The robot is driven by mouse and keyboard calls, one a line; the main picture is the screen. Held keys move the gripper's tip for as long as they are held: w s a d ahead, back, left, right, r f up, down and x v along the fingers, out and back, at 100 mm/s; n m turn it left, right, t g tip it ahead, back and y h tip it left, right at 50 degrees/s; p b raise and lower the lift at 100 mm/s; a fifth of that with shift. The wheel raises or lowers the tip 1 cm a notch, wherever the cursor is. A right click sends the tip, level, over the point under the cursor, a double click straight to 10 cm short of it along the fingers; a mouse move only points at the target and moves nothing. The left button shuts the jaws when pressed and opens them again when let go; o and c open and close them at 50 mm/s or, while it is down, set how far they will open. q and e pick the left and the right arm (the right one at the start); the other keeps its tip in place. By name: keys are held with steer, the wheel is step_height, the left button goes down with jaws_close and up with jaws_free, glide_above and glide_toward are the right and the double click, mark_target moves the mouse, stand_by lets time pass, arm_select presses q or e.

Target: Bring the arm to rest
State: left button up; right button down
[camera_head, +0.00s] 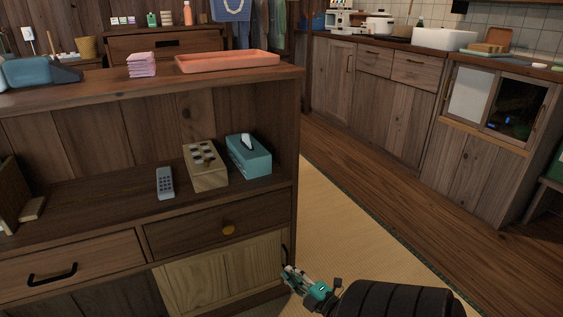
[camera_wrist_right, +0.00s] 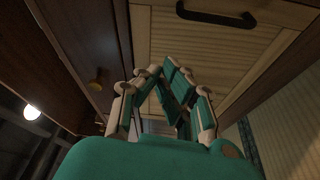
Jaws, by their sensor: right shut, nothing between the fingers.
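My right gripper (camera_head: 292,276) is at the bottom of the head view, low beside the right end of the wooden cabinet (camera_head: 215,275). It is close to the black handle of the light cabinet door. In the right wrist view my right gripper (camera_wrist_right: 165,80) has its fingers brought together with nothing between them. The light door (camera_wrist_right: 205,55) and its black handle (camera_wrist_right: 217,15) are just beyond the fingers. I cannot tell whether the fingers touch the door. My left gripper is not in view.
On the cabinet top are a pink tray (camera_head: 228,61) and a pink stack (camera_head: 141,64). Its shelf holds a grey remote (camera_head: 164,183), a wooden box (camera_head: 206,167) and a teal tissue box (camera_head: 249,160). Tatami floor (camera_head: 345,235) is clear to the right; kitchen cabinets (camera_head: 396,95) stand beyond.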

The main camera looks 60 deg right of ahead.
steer(key=shift+v, duration=0.9)
